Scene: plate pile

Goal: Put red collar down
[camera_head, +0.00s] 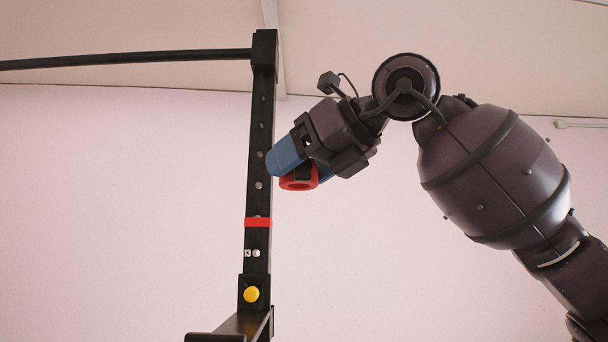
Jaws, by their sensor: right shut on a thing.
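The red collar (298,184) is a short red ring with a dark part at its top. My right gripper (296,170), with blue fingers, is shut on it and holds it just right of the black upright post (257,190). The collar hangs in the air; whether it touches the post I cannot tell. The gripper covers its upper side. My left gripper is not in view.
The post has a row of holes, a red band (258,223) and a yellow knob (251,294). A black bar (120,60) runs left from its top. A dark bracket (215,337) shows at the bottom edge. Right of the post, below my arm, is clear.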

